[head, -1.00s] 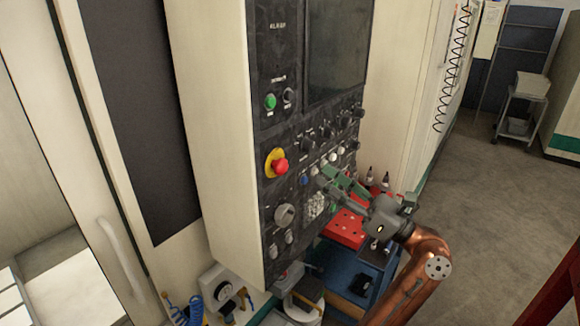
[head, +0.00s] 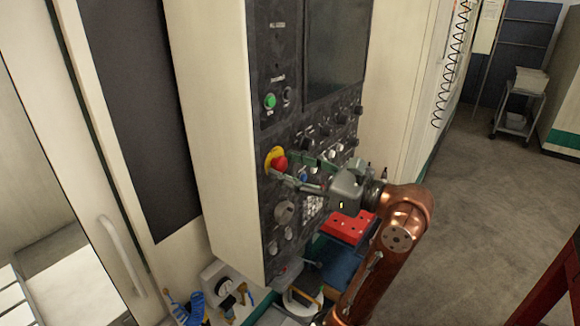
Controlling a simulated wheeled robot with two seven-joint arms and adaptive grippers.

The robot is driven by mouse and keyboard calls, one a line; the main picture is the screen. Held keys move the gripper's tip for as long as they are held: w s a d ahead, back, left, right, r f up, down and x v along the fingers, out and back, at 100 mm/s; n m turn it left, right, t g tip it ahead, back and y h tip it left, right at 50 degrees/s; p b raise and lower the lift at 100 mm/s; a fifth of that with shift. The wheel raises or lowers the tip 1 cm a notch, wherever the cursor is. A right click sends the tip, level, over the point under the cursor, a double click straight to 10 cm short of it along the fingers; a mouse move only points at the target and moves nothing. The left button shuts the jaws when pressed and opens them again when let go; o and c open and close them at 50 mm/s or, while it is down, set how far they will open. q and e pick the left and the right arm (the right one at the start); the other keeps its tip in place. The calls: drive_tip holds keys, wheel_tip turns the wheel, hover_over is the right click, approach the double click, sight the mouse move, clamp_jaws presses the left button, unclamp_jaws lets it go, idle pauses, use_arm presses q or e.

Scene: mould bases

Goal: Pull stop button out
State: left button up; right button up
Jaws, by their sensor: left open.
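The stop button (head: 280,164) is a red mushroom knob on a yellow ring at the left edge of the dark control panel (head: 262,130). My left gripper (head: 289,168) is open at the button from the right. One finger lies beside its upper right and the other passes just below it. I cannot tell whether either finger touches the knob. Part of the button's right side is close behind the fingers. My right gripper does not show.
A green button (head: 269,101) and several dark knobs sit on the panel around my fingers. A red tray (head: 349,228) lies below on a blue cart. A door handle (head: 122,256) is at the lower left. Open floor (head: 470,210) is to the right.

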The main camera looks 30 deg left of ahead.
use_arm(q)
drive_tip(key=shift+c, duration=0.2)
clamp_jaws()
idle(0.4)
